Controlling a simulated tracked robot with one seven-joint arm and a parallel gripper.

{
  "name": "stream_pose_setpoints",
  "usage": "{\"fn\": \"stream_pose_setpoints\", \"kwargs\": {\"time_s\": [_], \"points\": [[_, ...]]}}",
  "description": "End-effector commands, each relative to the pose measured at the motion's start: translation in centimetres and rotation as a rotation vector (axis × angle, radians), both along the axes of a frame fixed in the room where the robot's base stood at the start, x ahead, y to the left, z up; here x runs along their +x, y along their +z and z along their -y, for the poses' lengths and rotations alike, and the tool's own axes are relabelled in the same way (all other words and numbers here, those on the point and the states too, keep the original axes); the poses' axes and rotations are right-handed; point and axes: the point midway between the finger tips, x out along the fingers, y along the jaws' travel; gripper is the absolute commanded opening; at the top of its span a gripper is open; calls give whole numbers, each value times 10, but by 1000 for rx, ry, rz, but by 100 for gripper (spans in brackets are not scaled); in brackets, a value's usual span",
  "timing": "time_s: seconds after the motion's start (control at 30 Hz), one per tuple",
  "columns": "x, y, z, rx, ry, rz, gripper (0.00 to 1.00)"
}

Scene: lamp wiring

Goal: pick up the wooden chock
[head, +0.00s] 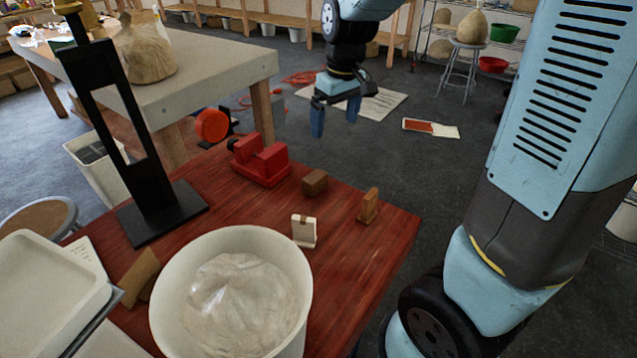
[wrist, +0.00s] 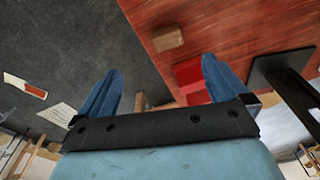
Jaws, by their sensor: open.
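A brown wooden block (head: 314,182), which looks like the chock, lies on the red-stained tabletop (head: 350,262) beside a red vise (head: 262,163). A thinner wooden piece (head: 368,206) stands near the table's right edge, so I cannot be certain which is the chock. My gripper (head: 336,112) hangs beyond the table's far edge, fingers down, open and empty. In the wrist view a brown block (wrist: 168,38) shows on the red top, ahead of my gripper (wrist: 160,68) and apart from both blue fingers.
A small white-faced piece (head: 303,232) stands near a large white bucket (head: 165,300) holding a plastic-like bag. A black stand (head: 160,212) rises at the left. Another wooden piece (head: 138,277) is beside the bucket. A workbench (head: 225,62) stands behind.

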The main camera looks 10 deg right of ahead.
Motion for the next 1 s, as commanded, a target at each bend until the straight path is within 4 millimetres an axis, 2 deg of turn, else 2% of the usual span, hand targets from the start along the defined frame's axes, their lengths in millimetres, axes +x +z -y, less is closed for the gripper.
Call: {"fn": "stream_pose_setpoints", "kwargs": {"time_s": [0.1, 0.33, 0.57, 0.8, 1.0], "points": [[17, -26, -16, -29, 65, -39, 100], [35, -56, -34, -67, 145, -80, 100], [39, -76, -38, -77, 164, -91, 100], [38, -117, -38, -78, 164, -92, 100], [39, -142, -38, -76, 163, -89, 100]]}}
